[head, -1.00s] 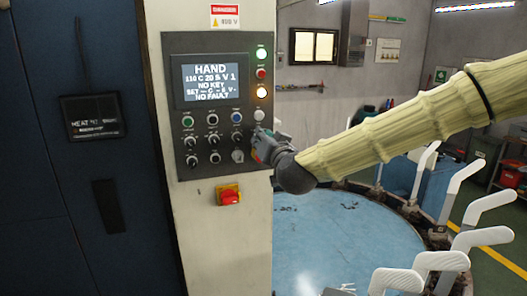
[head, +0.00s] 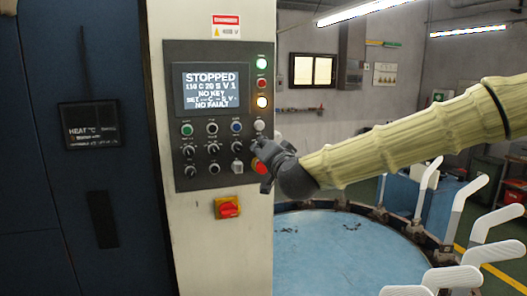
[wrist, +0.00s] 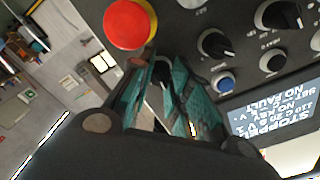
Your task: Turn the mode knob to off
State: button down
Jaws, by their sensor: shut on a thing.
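The grey control panel (head: 205,60) stands in front of me, with a display (head: 208,90) that reads STOPPED. My gripper (head: 260,149) is at the panel's right edge, beside the red mushroom button (head: 260,166). In the wrist view its teal-padded fingers (wrist: 166,78) are close together around a small dark knob (wrist: 163,70), most of which they hide. The mode label and the knob's pointer cannot be read there. The red button (wrist: 130,24) is just beside the fingers in that view, apart from the grip.
Several black knobs (head: 213,148) and coloured buttons (head: 187,130) sit close by on the panel. A red-and-yellow switch (head: 227,207) is below it. A blue round table (head: 345,250) with white sock forms (head: 484,231) stands to the right.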

jog(key=shift+w+d+r, duration=0.15)
jog(key=shift+d+r, duration=0.05)
jog(key=shift+r, duration=0.25)
jog(key=c, duration=1.3)
grip_release()
jog(key=shift+d+f, duration=0.1)
jog(key=shift+f, duration=0.1)
jog(key=shift+a+p, duration=0.2)
jog(key=shift+p, duration=0.1)
